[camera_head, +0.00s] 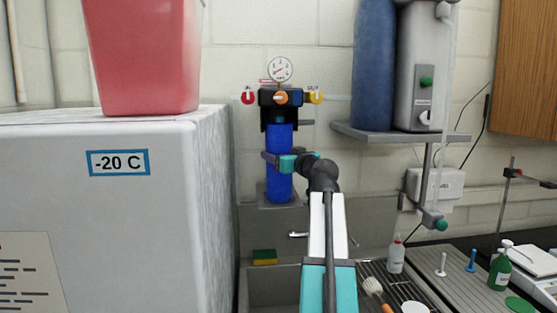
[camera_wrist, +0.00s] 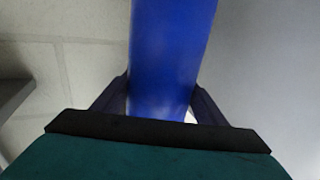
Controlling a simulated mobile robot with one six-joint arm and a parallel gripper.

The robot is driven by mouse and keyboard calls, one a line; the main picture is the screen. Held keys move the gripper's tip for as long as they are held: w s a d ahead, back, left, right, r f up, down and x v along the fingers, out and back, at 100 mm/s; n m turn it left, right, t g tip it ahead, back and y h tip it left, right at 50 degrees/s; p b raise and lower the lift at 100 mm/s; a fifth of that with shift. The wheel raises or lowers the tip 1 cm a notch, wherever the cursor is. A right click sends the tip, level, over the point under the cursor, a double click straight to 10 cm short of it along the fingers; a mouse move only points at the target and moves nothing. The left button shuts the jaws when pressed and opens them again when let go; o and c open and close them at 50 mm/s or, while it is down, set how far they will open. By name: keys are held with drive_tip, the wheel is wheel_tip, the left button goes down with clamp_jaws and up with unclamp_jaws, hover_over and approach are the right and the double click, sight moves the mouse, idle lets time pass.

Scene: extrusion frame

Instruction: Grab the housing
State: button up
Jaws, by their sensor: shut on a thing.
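The housing is a blue upright cylinder (camera_head: 279,180) under a black filter head (camera_head: 281,98) on the wall, above the sink. It also fills the middle of the wrist view (camera_wrist: 172,55). My gripper (camera_head: 272,160) reaches it from the right at its middle height. In the wrist view my gripper's dark fingers (camera_wrist: 163,100) lie on both sides of the blue cylinder, shut on it. The housing stands upright beneath the head, with a small grey ledge (camera_head: 279,206) at its lower end. Whether it touches the ledge or is still joined to the head is unclear.
A pressure gauge (camera_head: 280,69), a red valve (camera_head: 248,96) and a yellow valve (camera_head: 316,96) sit around the head. A white freezer (camera_head: 100,215) stands close on the left. A shelf (camera_head: 400,134) holds tanks on the right. The sink (camera_head: 272,288) lies below.

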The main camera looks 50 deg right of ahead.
drive_tip(key=shift+r, duration=0.45)
drive_tip(key=s+a+b, duration=0.5)
drive_tip(key=s+a, duration=0.7)
drive_tip(key=s, duration=0.1)
drive_tip(key=shift+s+b, duration=0.15)
drive_tip(key=shift+b, duration=0.25)
drive_tip(key=shift+a, duration=0.1)
